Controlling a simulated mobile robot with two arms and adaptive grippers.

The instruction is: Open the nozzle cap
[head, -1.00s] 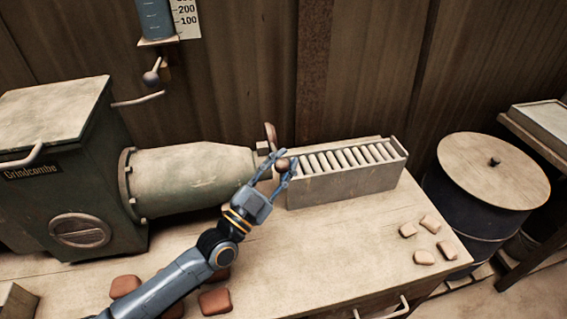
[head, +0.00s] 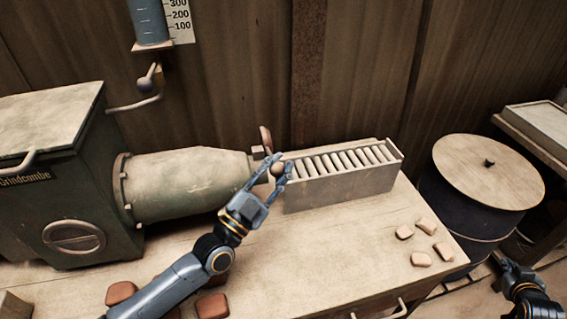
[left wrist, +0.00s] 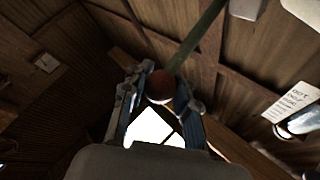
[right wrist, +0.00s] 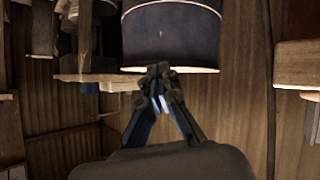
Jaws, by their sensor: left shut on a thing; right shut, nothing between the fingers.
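The cone-shaped nozzle (head: 190,182) of the green machine points right, and its narrow end stops just short of the roller tray. A small grey fitting (head: 258,152) and an upright brown oval piece (head: 266,138) sit at that end; I cannot tell whether the cap is open. My left gripper (head: 279,166) is shut on a round brown knob there. The left wrist view shows the red-brown knob (left wrist: 160,84) between the fingers, with a green bar behind it. My right gripper (head: 506,264) is shut and empty at the lower right; it also shows in the right wrist view (right wrist: 160,75).
The roller tray (head: 330,190) stands right of the nozzle, close to my left fingers. Several pale pieces (head: 421,259) lie on the bench's right part, and red-brown lumps (head: 121,292) lie near my left arm. A lidded drum (head: 489,175) stands beyond the bench.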

